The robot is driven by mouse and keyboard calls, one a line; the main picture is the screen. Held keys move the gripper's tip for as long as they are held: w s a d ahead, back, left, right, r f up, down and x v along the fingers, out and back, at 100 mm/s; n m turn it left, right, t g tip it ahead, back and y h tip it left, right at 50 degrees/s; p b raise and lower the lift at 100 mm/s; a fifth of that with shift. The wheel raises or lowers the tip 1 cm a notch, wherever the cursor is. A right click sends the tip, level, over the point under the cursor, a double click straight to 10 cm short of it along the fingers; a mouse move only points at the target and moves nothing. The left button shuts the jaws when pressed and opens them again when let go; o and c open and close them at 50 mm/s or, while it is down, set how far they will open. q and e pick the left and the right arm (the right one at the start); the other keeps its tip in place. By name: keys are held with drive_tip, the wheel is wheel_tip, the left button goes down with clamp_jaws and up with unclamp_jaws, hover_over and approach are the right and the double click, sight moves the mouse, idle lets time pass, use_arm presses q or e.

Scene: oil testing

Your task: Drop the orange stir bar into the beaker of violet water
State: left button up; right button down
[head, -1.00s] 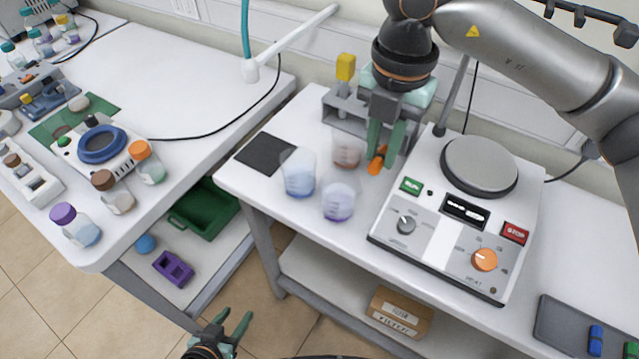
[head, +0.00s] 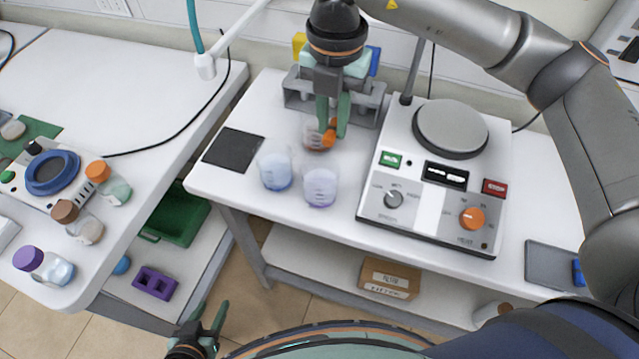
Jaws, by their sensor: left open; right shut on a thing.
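The orange stir bar (head: 329,138) is held between the fingertips of my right gripper (head: 331,122). It is in the air above and behind the beakers. The beaker of violet water (head: 320,187) stands on the white table, in front of and slightly left of the bar. A beaker of blue water (head: 275,170) stands to its left. A beaker with reddish-brown liquid (head: 316,136) stands behind, partly hidden by the gripper and bar. My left gripper (head: 208,320) is open and empty, low at the bottom edge, away from the table.
A hotplate stirrer (head: 435,185) stands right of the beakers. A grey rack (head: 296,92) with yellow and blue items is behind the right gripper. A black mat (head: 233,149) lies left of the beakers. A grey tray (head: 548,268) is at the right.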

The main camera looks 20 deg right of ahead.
drive_tip(key=shift+f+b, duration=0.8)
drive_tip(key=shift+f, duration=0.75)
drive_tip(key=c, duration=0.7)
unclamp_jaws()
drive_tip(key=shift+r, duration=0.2)
wheel_tip(320, 180, up, 12)
drive_tip(key=shift+r, duration=0.15)
